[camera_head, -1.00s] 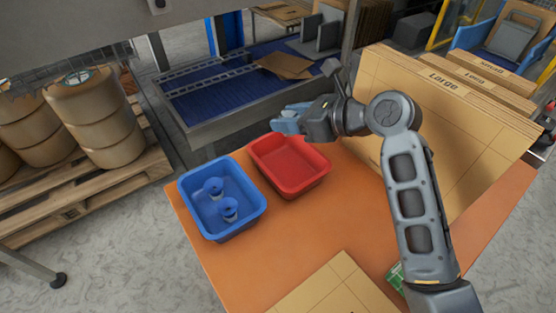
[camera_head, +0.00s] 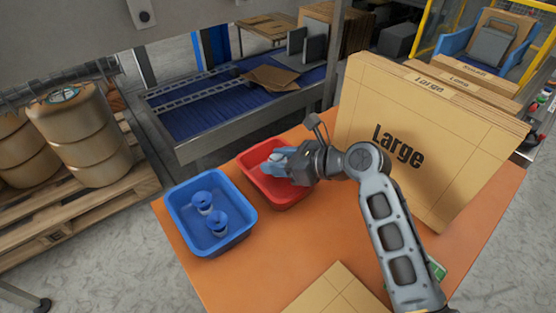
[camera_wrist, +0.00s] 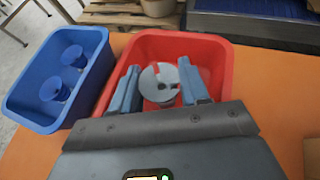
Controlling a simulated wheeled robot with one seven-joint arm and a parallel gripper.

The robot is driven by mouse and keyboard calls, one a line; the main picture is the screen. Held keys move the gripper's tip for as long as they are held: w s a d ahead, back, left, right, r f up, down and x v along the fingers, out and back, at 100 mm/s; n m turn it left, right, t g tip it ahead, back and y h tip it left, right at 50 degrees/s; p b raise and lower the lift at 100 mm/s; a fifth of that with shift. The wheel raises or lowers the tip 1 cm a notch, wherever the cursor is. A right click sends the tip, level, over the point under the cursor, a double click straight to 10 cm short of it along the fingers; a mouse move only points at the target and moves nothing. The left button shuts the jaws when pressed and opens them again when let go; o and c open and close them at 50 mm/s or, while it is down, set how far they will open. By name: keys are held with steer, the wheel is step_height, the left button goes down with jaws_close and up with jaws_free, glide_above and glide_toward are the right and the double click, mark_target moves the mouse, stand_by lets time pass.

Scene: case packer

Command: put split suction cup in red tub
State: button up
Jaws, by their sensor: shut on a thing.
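The red tub (camera_head: 284,199) stands on the orange table beside the blue tub. In the wrist view the red tub (camera_wrist: 222,50) lies under and around my fingertips. My gripper (camera_head: 278,163) is over the red tub, its blue-grey fingers reaching over the tub's opening. In the wrist view my gripper (camera_wrist: 160,88) is shut on a pale grey round suction cup (camera_wrist: 157,80) with a red mark on top. The cup is mostly hidden by the fingers in the head view. I cannot tell whether it touches the tub floor.
A blue tub (camera_head: 176,219) to the left holds two blue suction cups (camera_head: 217,223). Tall cardboard blanks (camera_head: 430,125) stand at the table's right and back. A flat cardboard sheet (camera_head: 340,292) lies at the front. A conveyor (camera_head: 205,112) runs behind the table.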

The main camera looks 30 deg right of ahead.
steer(key=shift+f, duration=0.4)
steer(key=shift+f, duration=0.25)
steer(key=o, duration=1)
steer(key=shift+s+f, duration=0.15)
steer(key=shift+f, duration=0.05)
steer(key=shift+o, duration=0.2)
steer(key=shift+r, duration=0.2)
steer(key=r+p+v, duration=0.1)
steer(key=v, duration=1.1)
steer(key=shift+r, duration=0.2)
